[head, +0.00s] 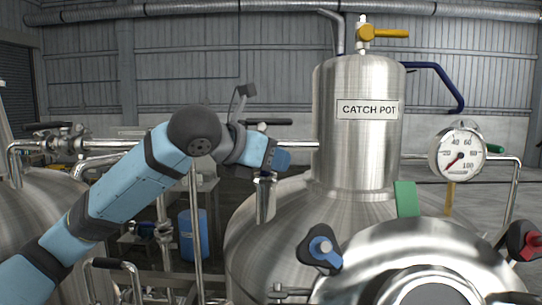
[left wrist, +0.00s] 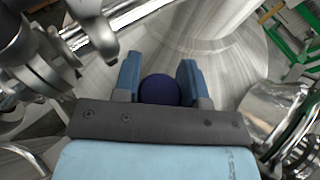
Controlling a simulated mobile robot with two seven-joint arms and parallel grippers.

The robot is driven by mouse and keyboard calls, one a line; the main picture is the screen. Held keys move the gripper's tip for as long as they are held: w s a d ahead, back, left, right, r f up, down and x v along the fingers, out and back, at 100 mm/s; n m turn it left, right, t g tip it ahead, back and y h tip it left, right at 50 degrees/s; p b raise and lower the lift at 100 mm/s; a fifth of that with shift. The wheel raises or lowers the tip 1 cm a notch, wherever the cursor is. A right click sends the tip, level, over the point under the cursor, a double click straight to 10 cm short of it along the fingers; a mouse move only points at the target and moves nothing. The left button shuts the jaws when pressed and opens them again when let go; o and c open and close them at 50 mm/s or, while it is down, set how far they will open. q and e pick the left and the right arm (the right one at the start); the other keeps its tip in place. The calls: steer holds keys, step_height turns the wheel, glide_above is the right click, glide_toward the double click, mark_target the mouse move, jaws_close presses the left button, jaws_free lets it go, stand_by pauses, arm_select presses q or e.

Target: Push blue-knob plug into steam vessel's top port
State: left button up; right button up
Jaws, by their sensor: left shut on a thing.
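My left gripper (head: 278,160) reaches in from the left and is above the steel dome left of the catch pot. In the left wrist view its two blue fingers (left wrist: 160,85) are shut on a round dark blue knob (left wrist: 160,90). In the head view the knob is hidden by the fingers. An upright steel cylinder (head: 265,200) shows just below the gripper, in front of the domed steel vessel (head: 250,240). I cannot tell whether it is the plug's body or a port on the vessel. My right gripper is not in view.
The tall catch pot (head: 355,150) stands right of the gripper, with a yellow valve handle (head: 390,33) on top. A pressure gauge (head: 458,153) is farther right. A pipe (head: 300,143) runs behind the gripper.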

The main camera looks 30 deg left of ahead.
arm_select(q)
steer(key=shift+f, duration=0.35)
steer(key=o, duration=1)
steer(key=b+v, duration=0.2)
steer(key=v, duration=1.2)
steer(key=shift+b, duration=0.3)
